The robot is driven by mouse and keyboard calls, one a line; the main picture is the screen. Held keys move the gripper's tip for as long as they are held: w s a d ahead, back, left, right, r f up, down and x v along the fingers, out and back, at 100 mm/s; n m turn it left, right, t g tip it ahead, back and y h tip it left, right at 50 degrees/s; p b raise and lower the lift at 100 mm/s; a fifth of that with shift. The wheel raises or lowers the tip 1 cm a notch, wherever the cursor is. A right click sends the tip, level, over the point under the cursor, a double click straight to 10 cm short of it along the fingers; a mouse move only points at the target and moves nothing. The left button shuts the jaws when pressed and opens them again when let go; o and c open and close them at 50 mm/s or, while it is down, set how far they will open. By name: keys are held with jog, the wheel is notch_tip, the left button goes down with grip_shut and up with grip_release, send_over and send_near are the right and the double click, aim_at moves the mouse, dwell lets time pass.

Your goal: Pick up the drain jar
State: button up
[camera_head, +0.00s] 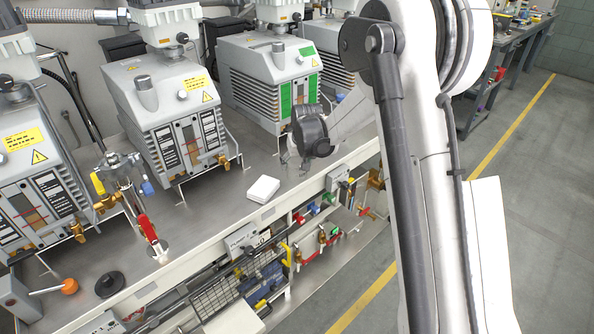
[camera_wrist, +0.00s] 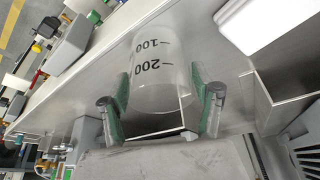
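The drain jar (camera_wrist: 165,65) is a clear cylinder marked 100 and 200. In the wrist view it stands between the two green-padded fingers of my gripper (camera_wrist: 160,98), one on each side. The pads lie very near the jar's walls; I cannot tell whether they touch it. In the head view my gripper (camera_head: 291,162) is low over the front of the steel bench, in front of the pump with green panels (camera_head: 270,80). The jar cannot be made out clearly there.
A white box (camera_head: 263,189) lies on the steel bench (camera_head: 205,215) left of my gripper. Grey pumps (camera_head: 165,110) stand behind it. A metal fitting with a red handle (camera_head: 148,228) stands at the left. Tools hang below the bench's front edge.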

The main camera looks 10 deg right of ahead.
jog(key=c, duration=0.9)
jog(key=shift+o, duration=0.2)
jog(key=shift+r, duration=0.15)
